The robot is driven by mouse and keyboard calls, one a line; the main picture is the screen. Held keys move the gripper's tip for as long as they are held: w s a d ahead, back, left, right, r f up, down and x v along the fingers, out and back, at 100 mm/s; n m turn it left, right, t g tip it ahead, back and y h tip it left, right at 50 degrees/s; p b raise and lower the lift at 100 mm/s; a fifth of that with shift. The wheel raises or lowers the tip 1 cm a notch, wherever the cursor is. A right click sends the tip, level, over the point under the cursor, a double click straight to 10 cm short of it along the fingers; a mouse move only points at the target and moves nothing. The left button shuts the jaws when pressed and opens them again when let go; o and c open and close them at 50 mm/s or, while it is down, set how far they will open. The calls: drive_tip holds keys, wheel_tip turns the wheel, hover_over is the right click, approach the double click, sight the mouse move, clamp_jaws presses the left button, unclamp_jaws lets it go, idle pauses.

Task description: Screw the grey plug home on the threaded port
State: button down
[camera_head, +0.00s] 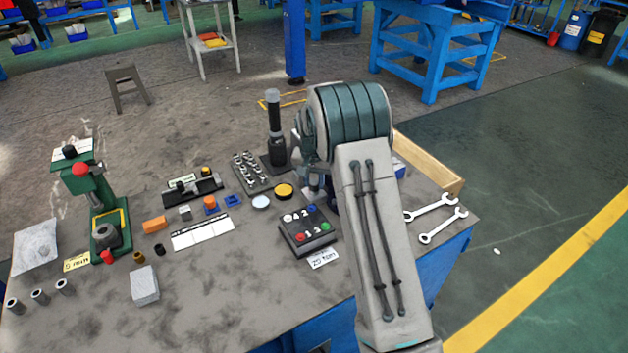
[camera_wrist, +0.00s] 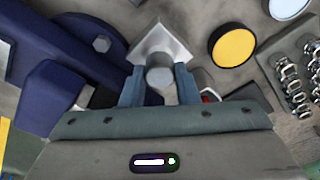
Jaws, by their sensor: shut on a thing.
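In the wrist view my gripper (camera_wrist: 159,88) has its two blue-grey fingers closed on the sides of a short grey round piece, the plug (camera_wrist: 160,78). Just beyond the plug is a pale grey square metal block (camera_wrist: 170,38), seen cornerwise. The plug overlaps the block's near part, so I cannot tell whether they touch. No port thread shows, and I cannot tell how far in the plug sits. In the head view my arm covers most of the gripper, the plug and the block.
A yellow disc (camera_wrist: 232,45) and a rack of metal pieces (camera_wrist: 300,80) lie on the right in the wrist view; dark blue shapes (camera_wrist: 50,70) fill the left. In the head view a button box (camera_head: 307,232) and a black-handled upright tool (camera_head: 275,125) stand near my arm.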

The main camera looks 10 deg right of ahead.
drive_tip(key=shift+a+m, duration=0.1)
drive_tip(key=shift+m, duration=1)
drive_tip(key=c, duration=1)
unclamp_jaws()
drive_tip(key=shift+c, duration=0.2)
drive_tip(key=shift+s+r+p, duration=0.15)
drive_tip(key=shift+r+p, duration=0.7)
drive_tip(key=shift+r, duration=0.4)
drive_tip(key=shift+s+r+p, duration=0.15)
drive_tip(key=shift+r+p, duration=0.65)
drive_tip(key=shift+r, duration=0.45)
drive_tip(key=shift+a, duration=0.1)
